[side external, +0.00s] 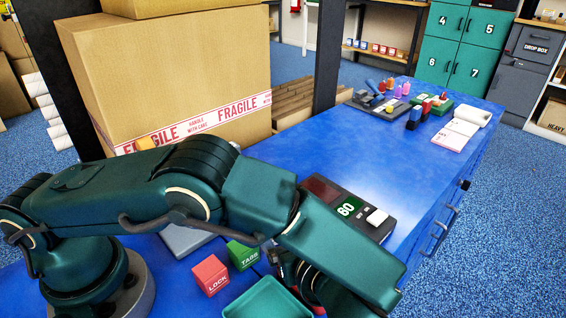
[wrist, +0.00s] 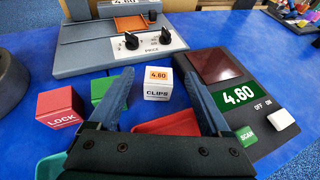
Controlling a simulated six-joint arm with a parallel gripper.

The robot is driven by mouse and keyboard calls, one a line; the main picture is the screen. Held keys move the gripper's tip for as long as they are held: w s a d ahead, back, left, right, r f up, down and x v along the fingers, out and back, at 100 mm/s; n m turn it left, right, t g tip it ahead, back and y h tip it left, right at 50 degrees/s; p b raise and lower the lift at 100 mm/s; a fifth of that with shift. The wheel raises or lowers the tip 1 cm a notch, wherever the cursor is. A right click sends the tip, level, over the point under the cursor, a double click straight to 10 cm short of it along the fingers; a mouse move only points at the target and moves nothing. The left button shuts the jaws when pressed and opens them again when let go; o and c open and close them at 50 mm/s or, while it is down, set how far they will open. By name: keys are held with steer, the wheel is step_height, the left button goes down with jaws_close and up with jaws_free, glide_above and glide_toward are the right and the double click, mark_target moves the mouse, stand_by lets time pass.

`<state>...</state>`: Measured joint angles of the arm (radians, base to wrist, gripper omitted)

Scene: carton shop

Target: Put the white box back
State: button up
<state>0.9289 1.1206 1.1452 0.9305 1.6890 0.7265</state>
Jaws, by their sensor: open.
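The white box (wrist: 157,85) is a small cube marked CLIPS with an orange 4.60 label. It sits upright in front of the grey price machine (wrist: 120,40) in the wrist view. My gripper (wrist: 158,76) is open, its two blue-grey fingers spread to either side of the box in the picture. Gaps show between box and fingers; whether the tips reach its depth I cannot tell. In the side external view my arm hides the white box and most of my gripper.
A red LOCK box (side external: 210,276) and green TAGS box (side external: 242,254) stand left of my gripper. A green tray (side external: 268,300) is near the front.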

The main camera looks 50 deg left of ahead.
steer(key=v, duration=0.7)
steer(key=shift+d, duration=0.1)
steer(key=shift+s+d+r, duration=0.1)
steer(key=shift+d+r, duration=0.05)
steer(key=shift+r, duration=0.05)
steer(key=a+r+n+g+h, duration=0.4)
steer(key=a+r+n+h, duration=0.25)
steer(key=a+n, duration=0.2)
steer(key=s+a+r+n+t+h, duration=0.2)
steer(key=s+a+n+t+h, duration=0.2)
steer(key=s+n, duration=0.4)
steer(key=a+n+h, duration=0.1)
steer(key=n+h, duration=0.1)
steer(key=n, duration=0.4)
steer(key=shift+s+a, duration=0.25)
steer(key=shift+a, duration=0.1)
